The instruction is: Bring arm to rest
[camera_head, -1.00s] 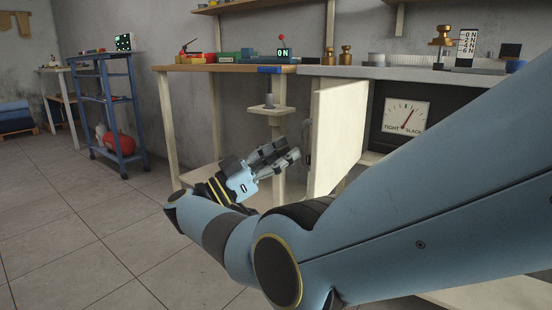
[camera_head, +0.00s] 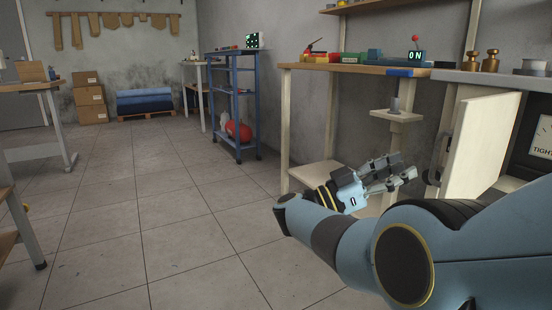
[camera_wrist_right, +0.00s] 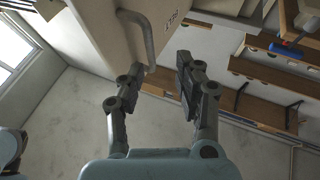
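My right arm comes in from the right in the head view. Its gripper (camera_head: 393,174) is beside the open cabinet door (camera_head: 484,146), left of the door's face. In the right wrist view the gripper (camera_wrist_right: 156,88) has its two fingers spread apart with nothing between them. The door (camera_wrist_right: 150,30) and its grey bar handle (camera_wrist_right: 138,36) show just past the fingertips there. The handle looks apart from the fingers, but the exact gap is hard to tell. My left gripper does not show.
A wooden bench (camera_head: 350,68) with an ON display (camera_head: 415,56) stands behind the gripper. A blue shelf cart (camera_head: 233,105) holds a red ball low down. Tables stand at the far left. The tiled floor (camera_head: 150,210) in the middle is clear.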

